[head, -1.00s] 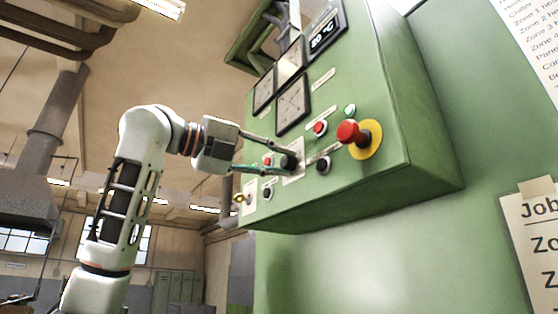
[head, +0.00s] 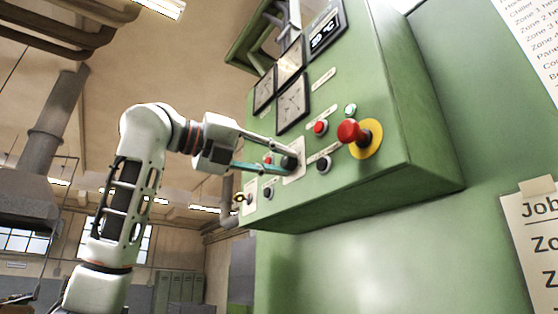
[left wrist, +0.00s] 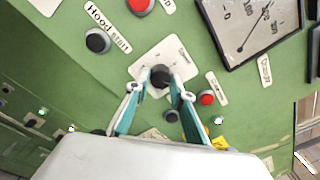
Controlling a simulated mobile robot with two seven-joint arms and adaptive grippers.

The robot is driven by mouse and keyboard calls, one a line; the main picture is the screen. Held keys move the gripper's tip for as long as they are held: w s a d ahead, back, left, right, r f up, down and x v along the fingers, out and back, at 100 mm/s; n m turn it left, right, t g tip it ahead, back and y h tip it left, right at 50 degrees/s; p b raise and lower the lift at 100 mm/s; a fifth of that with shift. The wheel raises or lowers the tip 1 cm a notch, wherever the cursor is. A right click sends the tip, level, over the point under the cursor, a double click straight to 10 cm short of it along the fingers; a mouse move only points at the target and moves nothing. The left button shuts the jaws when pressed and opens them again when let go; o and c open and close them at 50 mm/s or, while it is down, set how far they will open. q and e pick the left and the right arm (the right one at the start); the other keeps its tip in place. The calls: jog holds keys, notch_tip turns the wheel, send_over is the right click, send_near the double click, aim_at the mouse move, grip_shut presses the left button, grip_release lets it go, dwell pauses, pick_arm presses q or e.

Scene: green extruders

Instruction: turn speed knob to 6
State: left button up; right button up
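The black speed knob (head: 289,162) sits on a pale dial plate (head: 298,168) on the green control panel's front. It also shows in the left wrist view (left wrist: 160,77), in the middle of its plate (left wrist: 178,53). The markings on the plate are too small to read, so I cannot tell the setting. My left gripper (head: 284,160) reaches the knob from the left, with one teal-padded finger on each side of it. The fingertips (left wrist: 161,76) look closed onto the knob's sides. My right gripper is not in view.
A red emergency button on a yellow disc (head: 371,145) stands out right of the knob. A black button (head: 324,164) and red button (head: 321,127) are close by. A small red button (left wrist: 206,97) lies near one finger. Gauges (head: 291,102) are above.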

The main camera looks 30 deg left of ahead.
pick_arm(q)
jog(key=o, duration=0.3)
jog(key=v, duration=1.2)
dwell(0.5)
